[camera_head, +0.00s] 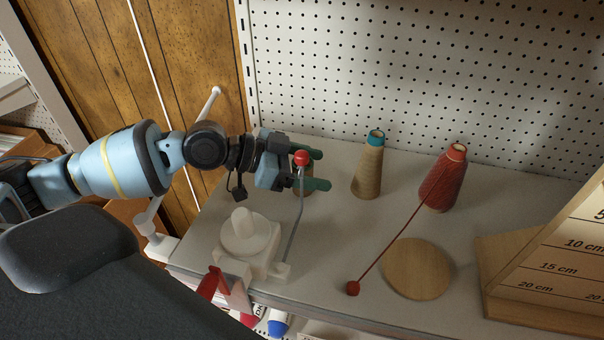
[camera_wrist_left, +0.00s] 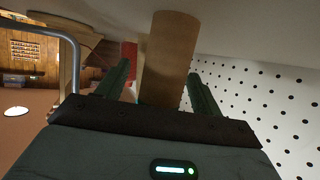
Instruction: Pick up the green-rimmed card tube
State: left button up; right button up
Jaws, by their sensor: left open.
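My left gripper (camera_head: 318,169) reaches in from the left above the shelf, its two green fingers open and pointing right. A brown card tube (camera_head: 303,184) stands between the fingers, mostly hidden by them and a red-knobbed rod in the head view. In the left wrist view the tube (camera_wrist_left: 168,58) sits between the open fingers (camera_wrist_left: 164,88), with a sliver of green at its narrow end. I cannot tell whether either finger touches it. A tan cone with a blue-green rim (camera_head: 368,170) stands apart to the right. My right gripper is not in view.
A red thread cone (camera_head: 440,180) stands farther right; its thread runs to a red ball (camera_head: 352,288) near a wooden disc (camera_head: 418,268). The red-knobbed rod (camera_head: 297,215) rises close to my gripper from a white stand (camera_head: 250,245). Pegboard (camera_head: 420,60) closes the back.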

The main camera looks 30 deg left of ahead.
pick_arm(q)
jog(key=c, duration=1.1)
jog(key=shift+o, duration=0.2)
notch_tip(320, 180, up, 10)
